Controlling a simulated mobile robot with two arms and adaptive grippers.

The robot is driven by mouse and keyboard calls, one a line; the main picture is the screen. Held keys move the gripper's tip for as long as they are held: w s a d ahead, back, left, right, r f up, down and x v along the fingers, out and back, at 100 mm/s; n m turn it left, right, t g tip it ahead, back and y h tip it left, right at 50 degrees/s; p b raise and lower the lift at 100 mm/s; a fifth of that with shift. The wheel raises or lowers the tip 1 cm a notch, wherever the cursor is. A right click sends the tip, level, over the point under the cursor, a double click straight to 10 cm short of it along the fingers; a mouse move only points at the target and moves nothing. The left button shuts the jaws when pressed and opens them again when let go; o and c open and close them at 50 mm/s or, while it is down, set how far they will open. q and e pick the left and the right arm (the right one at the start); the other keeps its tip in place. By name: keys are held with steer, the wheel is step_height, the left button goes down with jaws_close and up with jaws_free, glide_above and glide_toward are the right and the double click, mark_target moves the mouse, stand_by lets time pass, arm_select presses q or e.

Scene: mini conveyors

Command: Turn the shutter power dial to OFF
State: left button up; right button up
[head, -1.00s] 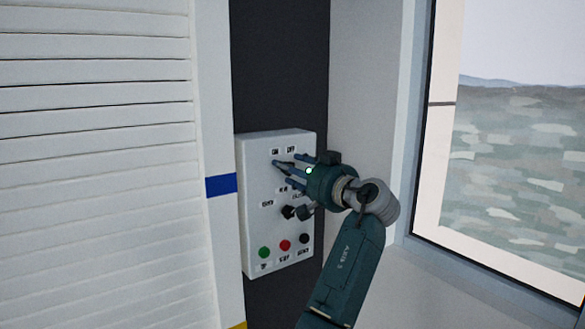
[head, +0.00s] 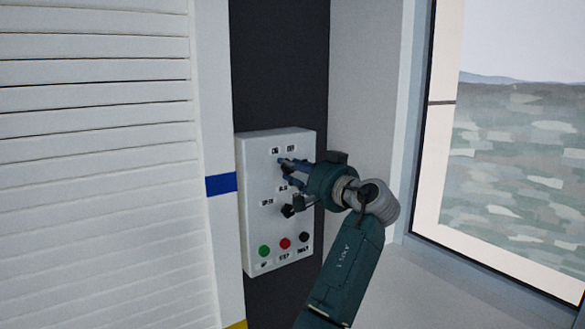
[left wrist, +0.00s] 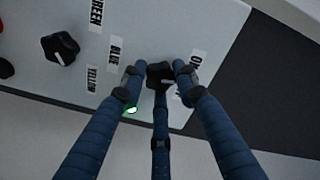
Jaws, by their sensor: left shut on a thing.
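The shutter power dial (left wrist: 159,74) is a black knob at the top of a white control box (head: 250,215). In the left wrist view it sits between the blue fingers of my left gripper (left wrist: 157,78), which are shut on it. An ON label (left wrist: 196,62) shows beside the dial; the OFF label is largely hidden there. In the head view my left gripper (head: 284,165) reaches the box from the right, just below the ON label (head: 275,150) and OFF label (head: 291,149), and its fingers hide the dial. Which label the dial points to is unclear. My right gripper is out of view.
A second black dial (head: 288,211) sits lower on the box, with GREEN, BLUE and YELLOW labels around it in the left wrist view. Green (head: 264,252), red (head: 285,244) and black (head: 304,238) buttons are below. A slatted shutter (head: 95,170) stands left, a window (head: 520,170) right.

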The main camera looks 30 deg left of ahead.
arm_select(q)
steer(key=m+p, duration=0.1)
steer(key=m, duration=0.1)
steer(key=r+m, duration=0.1)
steer(key=m, duration=0.1)
steer(key=shift+m+p, duration=0.3)
steer(key=shift+p, duration=0.1)
steer(key=m+p, duration=0.1)
steer(key=m, duration=0.2)
steer(key=shift+p, duration=0.4)
steer(key=shift+c, duration=0.2)
steer(key=shift+f+m, duration=0.1)
steer(key=shift+m, duration=0.4)
steer(key=o, duration=1.1)
steer(key=shift+f, duration=0.1)
steer(key=shift+c, duration=0.2)
steer(key=shift+o, duration=0.4)
steer(key=shift+w+f, duration=0.1)
steer(key=shift+w+d+f, duration=0.1)
steer(key=shift+d, duration=0.05)
